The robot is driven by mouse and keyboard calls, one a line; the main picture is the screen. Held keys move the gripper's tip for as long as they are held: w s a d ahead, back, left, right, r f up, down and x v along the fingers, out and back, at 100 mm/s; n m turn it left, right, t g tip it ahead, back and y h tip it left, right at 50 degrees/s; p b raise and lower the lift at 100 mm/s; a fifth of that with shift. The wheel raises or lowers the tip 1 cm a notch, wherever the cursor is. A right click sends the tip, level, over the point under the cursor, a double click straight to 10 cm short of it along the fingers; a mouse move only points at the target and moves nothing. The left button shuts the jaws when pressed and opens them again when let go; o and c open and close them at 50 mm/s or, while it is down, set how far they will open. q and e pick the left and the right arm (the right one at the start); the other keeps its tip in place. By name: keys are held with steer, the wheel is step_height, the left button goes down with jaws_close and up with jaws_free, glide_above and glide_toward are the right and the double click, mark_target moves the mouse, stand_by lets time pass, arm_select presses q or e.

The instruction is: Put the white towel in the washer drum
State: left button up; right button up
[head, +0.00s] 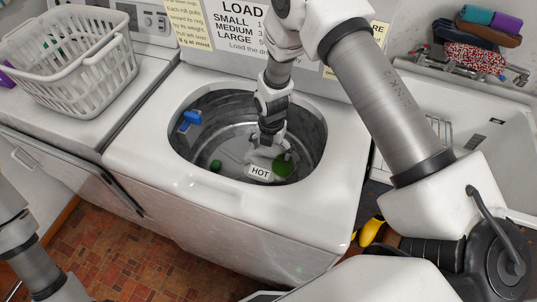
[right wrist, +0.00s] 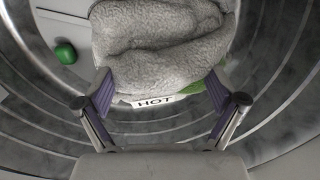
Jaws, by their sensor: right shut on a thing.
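The white towel (right wrist: 163,32) is a thick folded bundle between the purple-padded fingers of my right gripper (right wrist: 160,92) in the right wrist view. In the head view my right gripper (head: 266,142) reaches down through the round opening of the washer drum (head: 228,132), and the towel (head: 256,157) shows small and pale below it, inside the drum. The gripper is shut on the towel. Whether the towel touches the drum's floor I cannot tell. My left gripper is not in view; only part of the left arm shows at lower left.
A white label reading HOT (head: 260,172) and a green item (head: 283,166) are by the towel. A small green thing (head: 215,165) lies in the drum, and a blue thing (head: 189,120) is at its left wall. A white basket (head: 75,55) stands left; a sink (head: 490,140) is right.

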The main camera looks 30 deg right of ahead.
mark_target(271, 157)
step_height(271, 157, down, 2)
steer(key=shift+s+f, duration=0.1)
steer(key=shift+f, duration=0.15)
steer(key=shift+f, duration=0.15)
steer(key=shift+f+b, duration=0.4)
steer(key=shift+f, duration=0.15)
steer(key=o, duration=1)
steer(key=shift+r, duration=0.2)
step_height(271, 157, up, 13)
steer(key=shift+b, duration=0.7)
